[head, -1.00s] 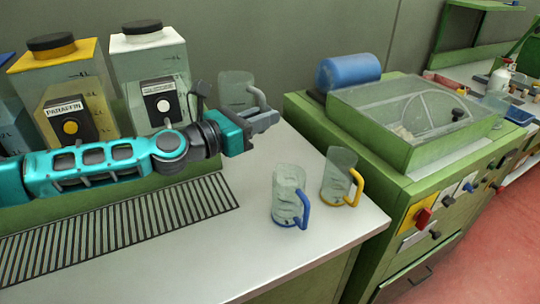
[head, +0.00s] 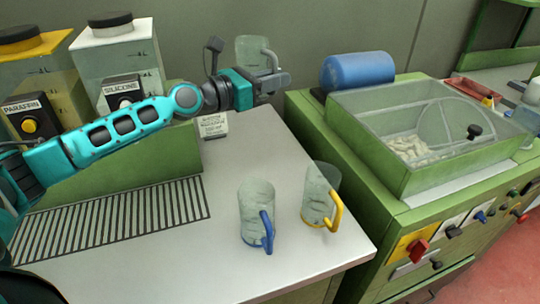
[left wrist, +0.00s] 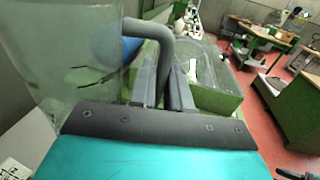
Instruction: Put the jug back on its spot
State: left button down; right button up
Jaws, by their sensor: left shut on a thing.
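A clear jug (head: 247,50) with a grey handle hangs upright above the back of the white counter (head: 215,225). My left gripper (head: 274,82) is shut on its handle. In the left wrist view, the jug (left wrist: 60,60) fills the left side and its grey handle (left wrist: 165,42) runs down between the fingers (left wrist: 165,95). Two other clear jugs stand on the counter towards its front right: one with a blue handle (head: 256,205) and one with a yellow handle (head: 318,192).
A small printed card (head: 213,125) stands on the counter below the held jug. Tanks marked paraffin (head: 40,85) and silicone (head: 120,65) stand at the back left. A slotted drain (head: 110,228) lies in front. A green machine (head: 375,165) borders the counter's right.

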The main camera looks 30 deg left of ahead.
pick_arm(q)
jog(key=shift+w+d+f, duration=0.1)
jog(key=shift+f, duration=0.1)
jog(key=shift+f+b, duration=2.25)
jog(key=shift+f, duration=7.55)
jog(key=shift+f, duration=0.2)
jog(key=c, duration=1.1)
grip_release()
